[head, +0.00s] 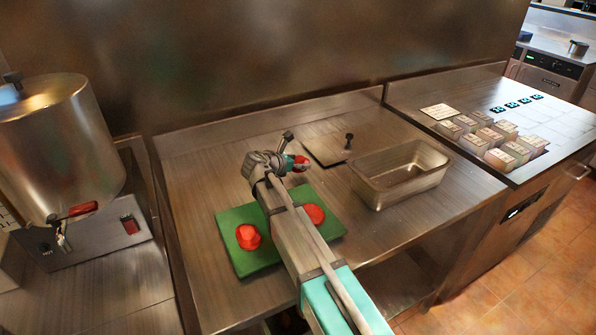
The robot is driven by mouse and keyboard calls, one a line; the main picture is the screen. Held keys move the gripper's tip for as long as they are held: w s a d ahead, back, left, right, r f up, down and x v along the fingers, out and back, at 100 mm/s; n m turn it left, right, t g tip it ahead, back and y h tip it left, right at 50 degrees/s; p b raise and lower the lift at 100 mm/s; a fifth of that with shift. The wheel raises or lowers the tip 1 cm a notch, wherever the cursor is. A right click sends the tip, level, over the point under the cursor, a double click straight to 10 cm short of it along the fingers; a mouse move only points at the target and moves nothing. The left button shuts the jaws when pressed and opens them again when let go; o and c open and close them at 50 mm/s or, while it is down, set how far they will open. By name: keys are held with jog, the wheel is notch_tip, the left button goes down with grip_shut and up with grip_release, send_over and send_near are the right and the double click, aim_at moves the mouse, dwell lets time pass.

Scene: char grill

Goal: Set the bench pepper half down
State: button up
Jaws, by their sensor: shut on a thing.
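My gripper (294,160) is over the steel bench, just beyond the back edge of the green board. It is shut on a small red pepper half (301,163), partly hidden by the fingers. I cannot tell whether this piece touches the bench. One red pepper half (248,237) lies on the left part of the green cutting board (240,266). Another red piece (315,214) lies at the board's right part, beside my arm. My arm hides the middle of the board.
A flat steel lid (326,147) with a black knob lies right of my gripper. An empty steel pan (400,173) stands further right. A large metal urn (60,140) stands at left. Several small blocks (490,138) sit on the right counter. The bench's back left is clear.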

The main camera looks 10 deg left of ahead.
aim_at(298, 174)
jog(key=shift+f+b, duration=1.4)
jog(key=shift+f, duration=0.3)
jog(key=shift+f, duration=0.1)
jog(key=o, duration=0.9)
jog(key=shift+c, duration=0.2)
jog(key=shift+a+r, duration=0.1)
jog(key=shift+r, duration=0.15)
jog(key=p+v, duration=0.4)
jog(key=v, duration=0.7)
jog(key=shift+s+a+p, duration=0.3)
jog(key=shift+p, duration=0.05)
